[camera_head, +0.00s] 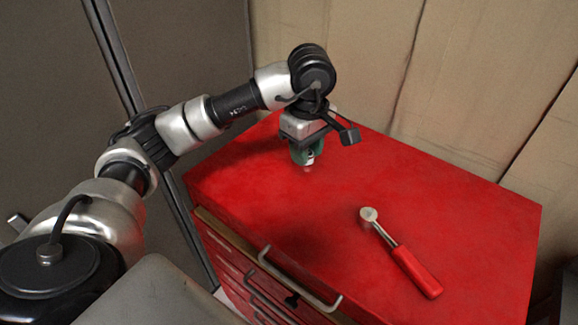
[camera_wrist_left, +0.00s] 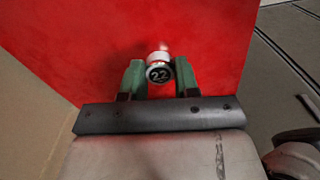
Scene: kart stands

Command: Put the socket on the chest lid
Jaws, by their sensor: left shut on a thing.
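The socket (camera_wrist_left: 159,72) is a small metal cylinder with a dark end face marked 22. My left gripper (camera_head: 304,158) is shut on it, with the green fingers on either side of it; the gripper also shows in the left wrist view (camera_wrist_left: 160,78). The socket (camera_head: 307,167) is mostly hidden by the fingers in the head view. The red chest lid (camera_head: 270,205) lies below the gripper, which is over its back left part. I cannot tell whether the socket touches the lid. My right gripper is not in view.
A ratchet with a red handle (camera_head: 416,271) and metal head (camera_head: 369,215) lies on the front right part of the lid. The chest has drawers with metal handles (camera_head: 300,284) in front. A tan wall (camera_head: 480,100) stands behind. The lid's middle is clear.

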